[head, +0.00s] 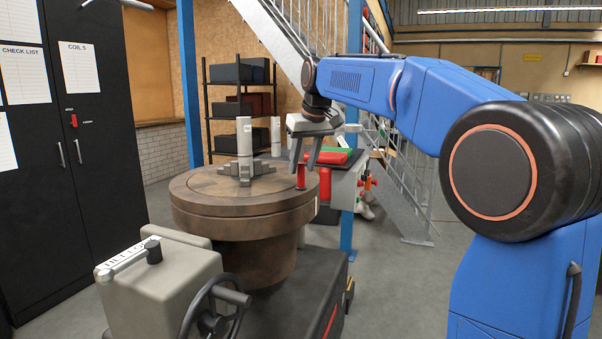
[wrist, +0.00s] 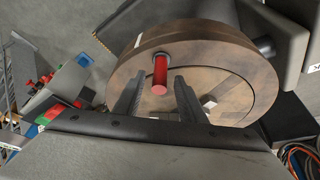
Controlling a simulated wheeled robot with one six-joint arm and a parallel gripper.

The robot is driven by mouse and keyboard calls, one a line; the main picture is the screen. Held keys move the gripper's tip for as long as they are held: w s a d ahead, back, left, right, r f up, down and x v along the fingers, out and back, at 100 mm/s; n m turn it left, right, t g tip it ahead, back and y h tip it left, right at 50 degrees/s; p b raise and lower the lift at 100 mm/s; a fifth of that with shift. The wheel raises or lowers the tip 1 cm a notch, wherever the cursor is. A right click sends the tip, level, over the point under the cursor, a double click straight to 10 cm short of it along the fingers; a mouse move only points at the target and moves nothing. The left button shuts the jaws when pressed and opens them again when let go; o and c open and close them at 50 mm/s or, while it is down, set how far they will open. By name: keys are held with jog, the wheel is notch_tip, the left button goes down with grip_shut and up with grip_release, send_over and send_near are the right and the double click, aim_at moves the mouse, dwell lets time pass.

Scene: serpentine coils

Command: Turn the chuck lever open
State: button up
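The chuck lever is a short red upright handle (head: 301,177) at the right edge of the round brown rotary table (head: 205,205). It also shows in the wrist view (wrist: 160,74). A grey chuck (head: 246,171) with a pale upright cylinder (head: 244,138) sits in the middle of the table. My gripper (head: 304,166) is open and empty, pointing down above the red lever. In the wrist view its two dark fingers (wrist: 162,82) are apart, with the lever showing between their tips. I cannot tell whether the tips reach down around it.
A grey housing (head: 165,285) with a black handwheel (head: 213,310) stands at the table's front left. Behind the table is a workbench with red and green items (head: 335,154). Black cabinets (head: 70,150) stand at the left. Stairs rise behind my arm.

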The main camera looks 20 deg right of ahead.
aim_at(301, 171)
jog(key=shift+x, duration=1.6)
grip_shut()
jog(key=shift+w+d, duration=0.1)
